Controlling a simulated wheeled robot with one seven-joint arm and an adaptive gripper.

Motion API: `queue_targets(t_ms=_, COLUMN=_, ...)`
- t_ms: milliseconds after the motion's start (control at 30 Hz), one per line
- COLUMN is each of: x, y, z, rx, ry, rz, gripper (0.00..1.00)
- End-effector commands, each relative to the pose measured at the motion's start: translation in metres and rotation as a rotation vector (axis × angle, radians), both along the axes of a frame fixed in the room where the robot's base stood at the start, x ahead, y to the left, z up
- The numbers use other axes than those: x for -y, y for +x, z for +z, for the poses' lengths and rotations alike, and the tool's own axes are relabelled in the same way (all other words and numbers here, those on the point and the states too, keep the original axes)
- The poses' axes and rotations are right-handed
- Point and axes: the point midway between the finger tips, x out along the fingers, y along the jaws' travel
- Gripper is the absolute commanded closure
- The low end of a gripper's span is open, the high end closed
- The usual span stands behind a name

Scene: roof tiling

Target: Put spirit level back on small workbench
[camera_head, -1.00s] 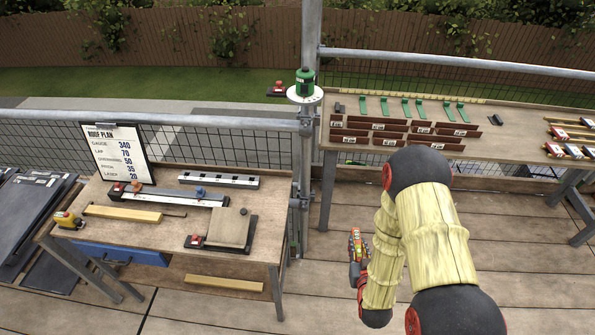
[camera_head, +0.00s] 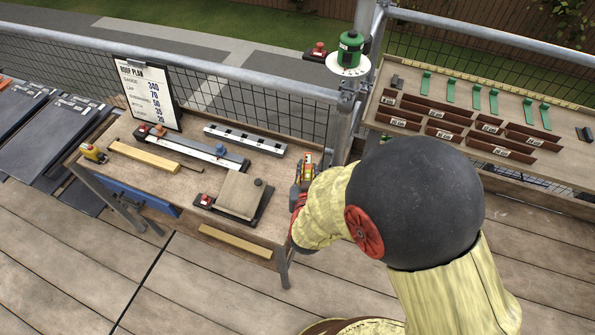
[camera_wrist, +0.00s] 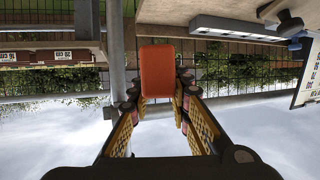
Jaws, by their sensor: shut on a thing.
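My gripper (camera_head: 303,182) is at the right end of the small workbench (camera_head: 185,186), in front of the railing post. In the wrist view my gripper (camera_wrist: 160,110) has its yellow-padded fingers on both sides of an orange block-shaped thing (camera_wrist: 158,72). I take this to be the spirit level seen end-on; its length is hidden. In the head view only a small orange part (camera_head: 308,172) shows at the fingers. It is held upright, apart from the bench top as far as I can tell.
A green laser (camera_head: 350,50) stands on the post.

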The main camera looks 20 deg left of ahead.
Motion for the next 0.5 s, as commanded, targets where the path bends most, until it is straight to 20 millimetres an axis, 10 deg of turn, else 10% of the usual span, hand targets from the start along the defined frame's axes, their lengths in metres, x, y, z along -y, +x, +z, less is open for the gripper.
queue_targets(t_ms=300, x=-0.064, y=-0.044, z=0.019, rx=0.001, ry=0.000, rz=0.066, gripper=1.00)
queue_targets(t_ms=500, x=-0.065, y=-0.023, z=0.007, rx=0.000, ry=-0.002, rz=0.065, gripper=1.00)
